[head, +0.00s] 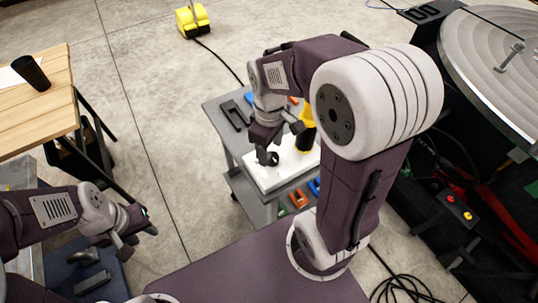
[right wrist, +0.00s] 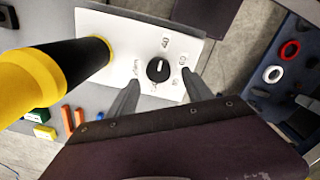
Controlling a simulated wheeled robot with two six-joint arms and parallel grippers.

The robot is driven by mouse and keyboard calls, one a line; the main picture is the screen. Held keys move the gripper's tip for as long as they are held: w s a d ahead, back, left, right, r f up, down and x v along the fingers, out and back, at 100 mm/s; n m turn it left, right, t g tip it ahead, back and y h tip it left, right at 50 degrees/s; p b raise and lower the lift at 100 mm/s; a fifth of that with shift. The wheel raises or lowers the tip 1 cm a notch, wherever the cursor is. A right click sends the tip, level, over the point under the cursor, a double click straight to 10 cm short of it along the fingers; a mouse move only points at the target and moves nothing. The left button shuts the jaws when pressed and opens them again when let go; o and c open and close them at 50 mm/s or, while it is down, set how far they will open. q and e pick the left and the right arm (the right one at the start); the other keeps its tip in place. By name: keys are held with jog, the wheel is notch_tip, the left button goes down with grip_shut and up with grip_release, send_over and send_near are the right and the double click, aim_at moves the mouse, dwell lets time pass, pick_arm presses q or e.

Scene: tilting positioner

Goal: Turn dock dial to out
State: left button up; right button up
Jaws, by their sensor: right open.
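The dock dial (right wrist: 158,70) is a round black knob with a white pointer mark on a white dock panel (right wrist: 120,24). In the right wrist view the mark points up, roughly toward the upper printed icon. My right gripper (right wrist: 160,79) is open, with one fingertip on either side of the knob and gaps visible. In the head view the right gripper (head: 267,156) is over the white dock (head: 284,178), largely hiding the knob. My left gripper (head: 138,241) is apart from the dock at lower left, open and empty.
A yellow and black cylinder (right wrist: 65,70) stands on the dock beside the right gripper. The dock rests on a grey cart (head: 222,106) with coloured blocks below. A wooden table (head: 45,98) with a black cup (head: 31,73) is at left; a large round plate (head: 500,60) is at right.

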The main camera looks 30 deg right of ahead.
aim_at(272, 157)
jog(key=f, duration=0.3)
jog(key=shift+s+d, duration=0.25)
jog(key=shift+d, duration=0.05)
jog(key=shift+w+a, duration=0.15)
jog(key=shift+c, duration=0.6)
grip_shut()
jog(key=shift+m, duration=0.3)
